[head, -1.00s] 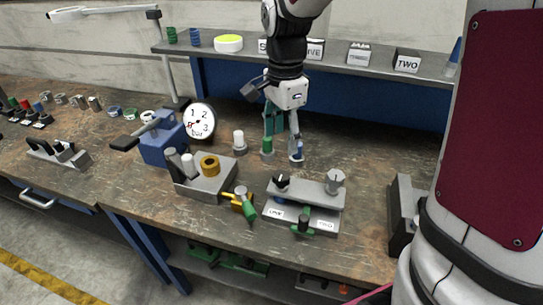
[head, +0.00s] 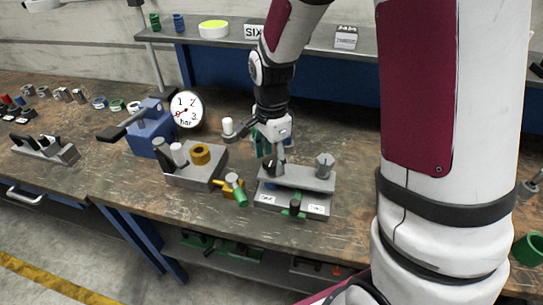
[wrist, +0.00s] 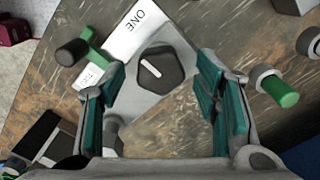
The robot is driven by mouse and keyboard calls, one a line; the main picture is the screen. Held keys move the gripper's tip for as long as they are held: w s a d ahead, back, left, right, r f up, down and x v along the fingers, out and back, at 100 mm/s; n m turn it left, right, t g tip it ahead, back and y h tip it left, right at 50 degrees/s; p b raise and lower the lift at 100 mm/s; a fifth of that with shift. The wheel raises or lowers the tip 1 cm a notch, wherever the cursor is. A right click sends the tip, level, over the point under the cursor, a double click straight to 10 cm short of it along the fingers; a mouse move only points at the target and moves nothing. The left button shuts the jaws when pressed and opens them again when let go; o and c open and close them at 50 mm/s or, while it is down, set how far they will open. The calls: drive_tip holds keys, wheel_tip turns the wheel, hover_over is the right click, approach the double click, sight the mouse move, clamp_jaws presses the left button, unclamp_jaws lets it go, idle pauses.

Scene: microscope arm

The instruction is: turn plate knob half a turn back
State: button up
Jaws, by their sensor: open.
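A grey raised plate (head: 300,180) stands on the bench, with labels on its base below. It carries a black knob (wrist: 160,70) with a white pointer line at its left end and a grey faceted knob (head: 324,166) at its right end. In the wrist view the label ONE (wrist: 145,18) lies beyond the black knob. My gripper (head: 271,163) is over the plate's left end, pointing down. In the wrist view its teal-padded fingers (wrist: 160,78) are apart, one on each side of the black knob, with gaps showing. The knob's lower part is hidden.
A green-handled lever with a black knob (head: 294,207) stands at the plate's front. A yellow and green valve (head: 233,187) and a grey block (head: 190,177) with cylinders stand to the left. A pressure dial (head: 186,110) is behind. Bare bench lies right of the plate.

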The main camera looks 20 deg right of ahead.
drive_tip(key=c, duration=1.2)
drive_tip(key=shift+o, duration=0.3)
drive_tip(key=shift+n, duration=0.3)
